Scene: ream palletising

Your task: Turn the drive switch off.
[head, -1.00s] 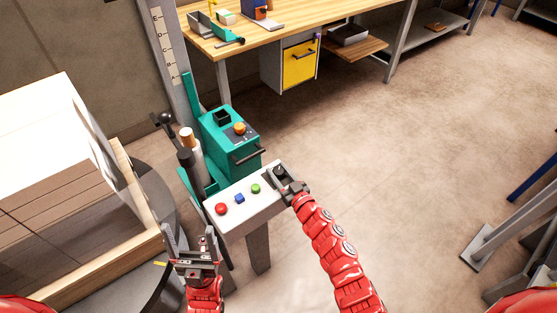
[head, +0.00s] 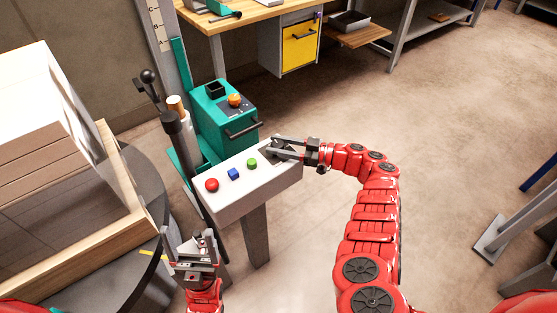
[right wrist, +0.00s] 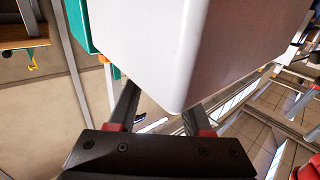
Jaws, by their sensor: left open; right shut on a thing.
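The white control box (head: 250,190) stands on a grey post in the head view. A red button (head: 212,185), a blue button (head: 233,174) and a green button (head: 252,163) sit in a row on its top. My right gripper (head: 274,150) reaches in from the right over the far right end of the top. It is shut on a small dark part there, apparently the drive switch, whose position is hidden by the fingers. The right wrist view shows the box (right wrist: 190,45) close up, covering the fingertips. My left gripper (head: 192,243) is open and empty, left of the post.
A teal machine (head: 212,120) with an orange knob (head: 234,100) stands behind the box. Stacked white reams (head: 50,120) lie on a wooden pallet (head: 125,180) at left. A workbench (head: 260,20) is at the back.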

